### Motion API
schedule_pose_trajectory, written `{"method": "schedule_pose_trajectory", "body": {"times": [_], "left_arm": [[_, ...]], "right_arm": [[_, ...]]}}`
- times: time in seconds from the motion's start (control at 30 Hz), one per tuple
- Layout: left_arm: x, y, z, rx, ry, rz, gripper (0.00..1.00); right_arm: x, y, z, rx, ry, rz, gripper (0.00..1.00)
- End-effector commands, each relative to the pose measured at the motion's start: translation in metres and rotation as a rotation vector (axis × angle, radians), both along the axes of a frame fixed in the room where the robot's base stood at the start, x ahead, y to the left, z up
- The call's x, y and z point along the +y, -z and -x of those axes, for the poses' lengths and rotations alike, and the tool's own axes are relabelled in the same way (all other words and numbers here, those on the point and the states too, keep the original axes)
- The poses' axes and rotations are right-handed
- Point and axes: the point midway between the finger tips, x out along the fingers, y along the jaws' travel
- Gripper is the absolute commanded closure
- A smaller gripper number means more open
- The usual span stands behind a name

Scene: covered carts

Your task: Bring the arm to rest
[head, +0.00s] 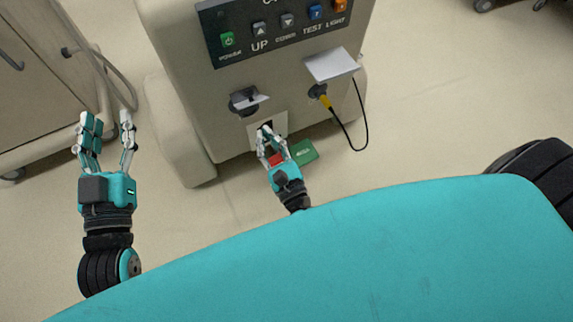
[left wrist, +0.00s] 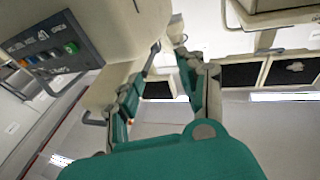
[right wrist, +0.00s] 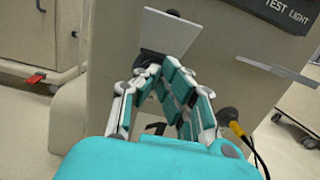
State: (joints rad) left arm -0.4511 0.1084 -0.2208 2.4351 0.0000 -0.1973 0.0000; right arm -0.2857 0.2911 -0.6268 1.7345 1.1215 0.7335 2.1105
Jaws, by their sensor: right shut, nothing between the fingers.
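My right gripper (head: 265,130) is shut with nothing between its fingers. In the head view its fingertips are in front of a dark opening in a pale plate low on the cart (head: 180,60). Whether they touch the plate is unclear. In the right wrist view the right fingers (right wrist: 160,65) come together in front of the cart's face. My left gripper (head: 106,125) is open and empty, left of the cart, with its fingers pointing away from me. It also shows open in the left wrist view (left wrist: 165,75).
The cart has a button panel (head: 275,30), a raised white flap (head: 332,65), a dark socket (head: 245,102) and a yellow plug (head: 321,98) on a black cable. Red (head: 277,160) and green (head: 302,152) pieces show near its base. A beige cabinet (head: 40,70) stands left.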

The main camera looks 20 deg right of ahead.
Motion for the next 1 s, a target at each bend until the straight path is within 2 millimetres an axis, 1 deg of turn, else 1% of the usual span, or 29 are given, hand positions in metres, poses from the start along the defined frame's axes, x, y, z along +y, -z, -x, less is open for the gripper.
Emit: {"method": "schedule_pose_trajectory", "body": {"times": [0.03, 0.2, 0.3, 0.43, 0.57, 0.77, 0.87, 0.97, 1.0], "left_arm": [[0.001, 0.002, 0.0, 0.025, -0.002, -0.007, 0.6], [0.002, 0.013, -0.001, 0.088, -0.006, -0.024, 0.6], [0.003, 0.018, -0.002, 0.113, -0.008, -0.03, 0.6], [0.003, 0.022, -0.002, 0.133, -0.009, -0.036, 0.6], [0.003, 0.024, -0.002, 0.141, -0.009, -0.038, 0.6], [0.004, 0.025, -0.002, 0.144, -0.009, -0.038, 0.6], [0.004, 0.025, -0.002, 0.144, -0.009, -0.038, 0.6], [0.004, 0.024, -0.002, 0.143, -0.009, -0.038, 0.6], [0.004, 0.024, -0.002, 0.143, -0.009, -0.038, 0.6]], "right_arm": [[0.0, 0.001, 0.016, 0.009, -0.003, 0.001, 1.0], [-0.002, 0.002, 0.053, 0.008, -0.003, 0.001, 1.0], [-0.002, 0.003, 0.069, 0.007, -0.003, 0.002, 1.0], [-0.003, 0.003, 0.081, 0.006, -0.001, -0.001, 1.0], [-0.003, 0.003, 0.085, 0.003, 0.0, -0.001, 1.0], [-0.002, 0.001, 0.084, -0.001, -0.003, 0.013, 1.0], [0.006, -0.013, 0.078, -0.032, -0.02, 0.108, 1.0], [0.02, -0.042, 0.066, -0.104, -0.042, 0.335, 1.0], [0.027, -0.057, 0.061, -0.143, -0.046, 0.462, 1.0]]}}
